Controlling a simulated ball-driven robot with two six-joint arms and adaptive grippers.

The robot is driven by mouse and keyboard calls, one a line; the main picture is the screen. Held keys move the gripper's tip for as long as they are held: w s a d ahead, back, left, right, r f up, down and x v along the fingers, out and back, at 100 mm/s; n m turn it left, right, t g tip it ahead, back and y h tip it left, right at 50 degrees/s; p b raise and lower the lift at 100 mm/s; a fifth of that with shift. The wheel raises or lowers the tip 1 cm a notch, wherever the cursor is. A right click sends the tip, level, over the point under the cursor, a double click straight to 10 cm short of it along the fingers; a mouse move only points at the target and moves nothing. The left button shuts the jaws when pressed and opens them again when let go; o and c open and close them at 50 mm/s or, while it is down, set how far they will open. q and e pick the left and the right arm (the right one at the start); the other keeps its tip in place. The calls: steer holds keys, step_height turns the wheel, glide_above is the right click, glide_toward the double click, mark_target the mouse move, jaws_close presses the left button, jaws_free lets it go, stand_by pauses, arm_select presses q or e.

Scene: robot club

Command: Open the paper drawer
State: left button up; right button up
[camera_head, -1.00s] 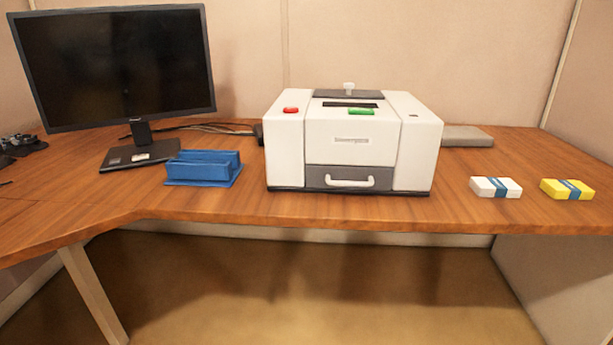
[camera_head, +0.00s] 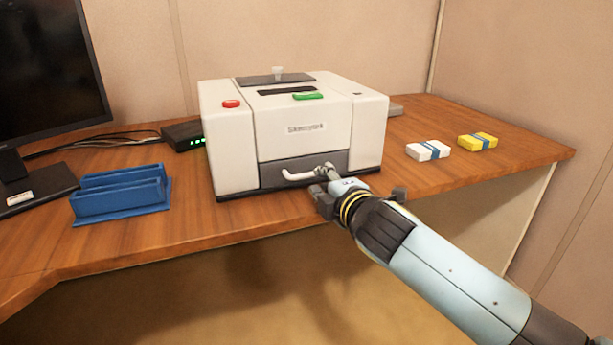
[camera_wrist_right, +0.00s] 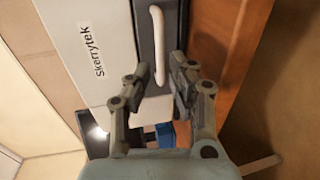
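The white printer (camera_head: 235,150) stands on the desk, with the dark grey paper drawer (camera_head: 270,170) low in its front. The drawer looks shut, flush with the front. Its white bar handle (camera_head: 297,175) shows in the head view, its right end partly hidden by my right gripper (camera_head: 326,176). In the right wrist view the handle (camera_wrist_right: 157,35) reaches down between the two spread fingers of my right gripper (camera_wrist_right: 160,78). The gripper is open, and I cannot tell whether a finger touches the handle. My left gripper is not in view.
A blue holder (camera_head: 120,195) stands left of the printer on the wooden desk (camera_head: 240,220). A white pack (camera_head: 428,150) and a yellow pack (camera_head: 478,142) lie to the right. A monitor (camera_head: 50,75) stands at far left.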

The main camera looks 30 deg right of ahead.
mark_target(313, 175)
steer(key=x, duration=0.6)
steer(key=shift+b, duration=0.4)
jaws_close()
